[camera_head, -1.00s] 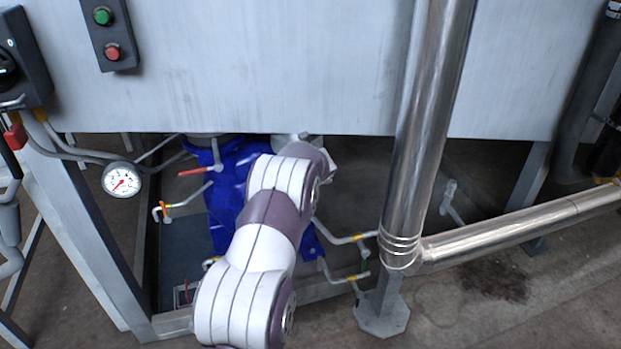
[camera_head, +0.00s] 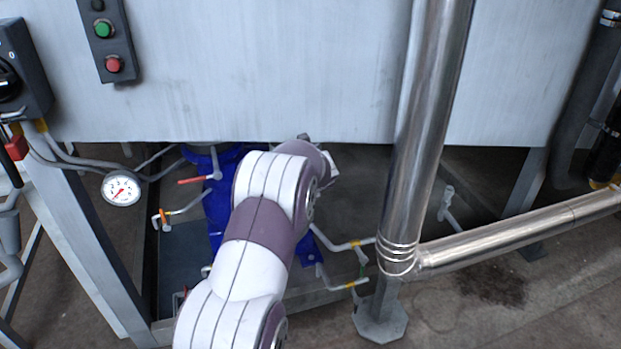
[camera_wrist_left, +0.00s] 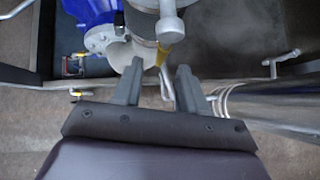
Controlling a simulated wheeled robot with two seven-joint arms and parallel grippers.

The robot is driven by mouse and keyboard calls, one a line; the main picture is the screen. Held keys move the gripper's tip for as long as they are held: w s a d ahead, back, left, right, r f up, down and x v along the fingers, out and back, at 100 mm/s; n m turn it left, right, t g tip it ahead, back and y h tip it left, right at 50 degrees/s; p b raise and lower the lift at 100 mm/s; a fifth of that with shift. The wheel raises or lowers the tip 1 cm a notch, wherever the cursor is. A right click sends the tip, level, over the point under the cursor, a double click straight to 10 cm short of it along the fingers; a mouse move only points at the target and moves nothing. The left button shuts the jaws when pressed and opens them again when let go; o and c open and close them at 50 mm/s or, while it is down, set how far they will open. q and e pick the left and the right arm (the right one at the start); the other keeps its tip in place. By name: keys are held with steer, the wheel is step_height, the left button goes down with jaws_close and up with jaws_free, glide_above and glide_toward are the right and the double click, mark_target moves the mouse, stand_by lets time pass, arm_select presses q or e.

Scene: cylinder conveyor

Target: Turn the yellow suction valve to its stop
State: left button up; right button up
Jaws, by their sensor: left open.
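In the left wrist view my left gripper (camera_wrist_left: 157,82) is open, with its two dark fingers pointing up the picture. A yellow part (camera_wrist_left: 163,54), which looks like the suction valve's handle, shows just beyond and between the fingertips, beside a grey vertical pipe fitting. I cannot tell whether a finger touches it. In the head view my left arm hides the gripper and the valve. My right gripper is in neither view.
A blue pump body (camera_head: 217,205) stands under the grey tank (camera_head: 260,75). A shiny pipe (camera_head: 425,130) runs down on the right and bends right. Small levers with a red handle (camera_head: 192,181) and a yellow band (camera_head: 357,243) are close by. A gauge (camera_head: 121,188) hangs left.

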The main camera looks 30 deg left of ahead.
arm_select(q)
steer(key=p+v, duration=0.1)
steer(key=v, duration=0.5)
stand_by(0.3)
